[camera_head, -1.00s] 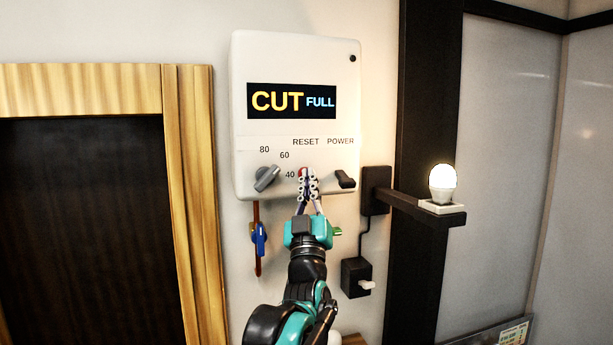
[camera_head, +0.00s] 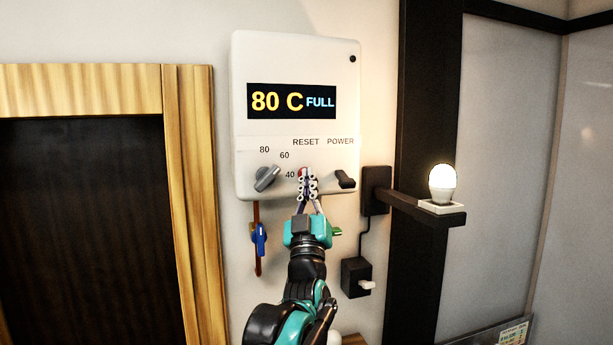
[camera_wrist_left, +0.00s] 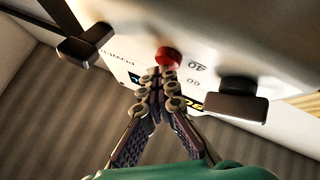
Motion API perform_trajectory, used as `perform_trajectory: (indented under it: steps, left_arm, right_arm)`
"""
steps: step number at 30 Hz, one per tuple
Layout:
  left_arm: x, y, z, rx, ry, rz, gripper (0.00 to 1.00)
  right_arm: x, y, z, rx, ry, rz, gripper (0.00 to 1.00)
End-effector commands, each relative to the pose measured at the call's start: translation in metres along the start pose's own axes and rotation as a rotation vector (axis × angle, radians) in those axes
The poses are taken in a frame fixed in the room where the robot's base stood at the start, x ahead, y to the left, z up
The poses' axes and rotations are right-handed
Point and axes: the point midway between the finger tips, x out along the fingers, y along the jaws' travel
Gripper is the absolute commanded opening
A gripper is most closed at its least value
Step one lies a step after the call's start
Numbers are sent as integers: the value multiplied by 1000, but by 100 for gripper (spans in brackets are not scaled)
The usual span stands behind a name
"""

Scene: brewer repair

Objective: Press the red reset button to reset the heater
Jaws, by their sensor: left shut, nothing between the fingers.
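The white heater (camera_head: 295,60) hangs on the wall, and its display (camera_head: 291,101) reads "80 C FULL". The red reset button (camera_head: 303,172) is under the RESET label, mostly hidden behind my left gripper (camera_head: 307,177). In the left wrist view the red button (camera_wrist_left: 168,58) shows clearly at the tips of my left gripper (camera_wrist_left: 160,72). The fingers are shut with nothing between them, and the tips are at or very near the button; exact contact I cannot tell. My right gripper is not in view.
A grey temperature knob (camera_head: 267,178) is left of the button and a dark power switch (camera_head: 345,179) is right of it. A blue valve handle (camera_head: 259,238) is below. A lit bulb (camera_head: 442,183) stands on a dark bracket (camera_head: 425,214) at the right.

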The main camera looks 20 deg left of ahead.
Motion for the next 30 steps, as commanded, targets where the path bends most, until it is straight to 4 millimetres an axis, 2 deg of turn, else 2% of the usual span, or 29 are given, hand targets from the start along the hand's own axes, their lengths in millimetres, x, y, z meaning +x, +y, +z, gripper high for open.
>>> perform_trajectory:
  steps: [7,19,30]
  left_arm:
    - [-10,7,-6,-2,0,1,0]
    - [-13,9,-8,-1,0,0,0]
    - [-37,28,-26,-2,-1,2,0]
  right_arm:
    - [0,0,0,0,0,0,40]
    - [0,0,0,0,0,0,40]
    - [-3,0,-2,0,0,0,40]
